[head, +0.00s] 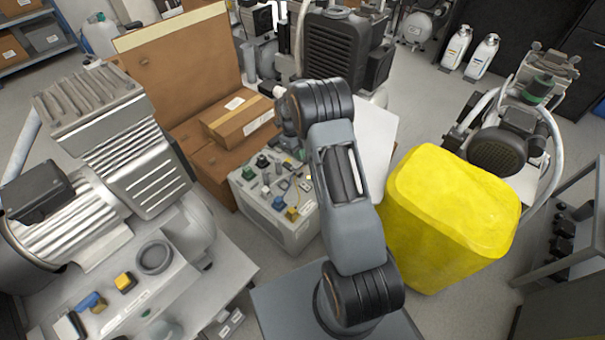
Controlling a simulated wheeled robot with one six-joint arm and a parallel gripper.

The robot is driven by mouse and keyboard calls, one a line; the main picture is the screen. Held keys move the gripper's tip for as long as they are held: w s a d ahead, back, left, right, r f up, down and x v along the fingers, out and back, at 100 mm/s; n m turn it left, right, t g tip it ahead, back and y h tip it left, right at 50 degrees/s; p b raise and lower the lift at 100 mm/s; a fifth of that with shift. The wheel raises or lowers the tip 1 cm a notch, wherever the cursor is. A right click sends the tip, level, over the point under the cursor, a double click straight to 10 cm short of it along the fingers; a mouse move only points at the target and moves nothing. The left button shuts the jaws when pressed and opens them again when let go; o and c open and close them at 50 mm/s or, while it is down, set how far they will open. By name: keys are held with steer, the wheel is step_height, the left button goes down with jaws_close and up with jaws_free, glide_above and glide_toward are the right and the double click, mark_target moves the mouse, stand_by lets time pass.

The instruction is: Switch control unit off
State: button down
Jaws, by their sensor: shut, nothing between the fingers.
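The control unit appears to be the light grey box (297,236) in the middle of the head view. Several switches, knobs and connectors stand on its top, among them green, black and yellow ones (292,214). My arm rises in front of its right side and hides part of it. My gripper cannot be made out; the arm's upper joint and links cover the area where it could be. The position of the unit's power switch cannot be told at this size.
A large compressor (120,170) stands on the left, with a pale panel (180,290) carrying yellow and blue parts below it. An open cardboard box (185,70) stands behind the unit. A yellow container (450,215) is close on the right, with another compressor (500,150) behind it.

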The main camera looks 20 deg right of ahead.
steer(key=b, duration=0.4)
glide_toward(306, 186)
steer(key=x, duration=0.5)
steer(key=shift+w, duration=0.15)
steer(key=shift+w+a+f+b, duration=0.1)
steer(key=shift+f+b, duration=0.45)
steer(key=shift+f, duration=0.25)
steer(key=shift+w+a+f+b, duration=0.1)
steer(key=shift+w+f+b, duration=0.05)
steer(key=shift+f+b, duration=0.5)
steer(key=shift+r+p, duration=0.15)
steer(key=shift+p, duration=0.15)
steer(key=shift+r, duration=0.1)
steer(key=shift+s+d+r+p, duration=0.25)
steer(key=shift+s+d+p, duration=0.15)
steer(key=shift+s, duration=0.25)
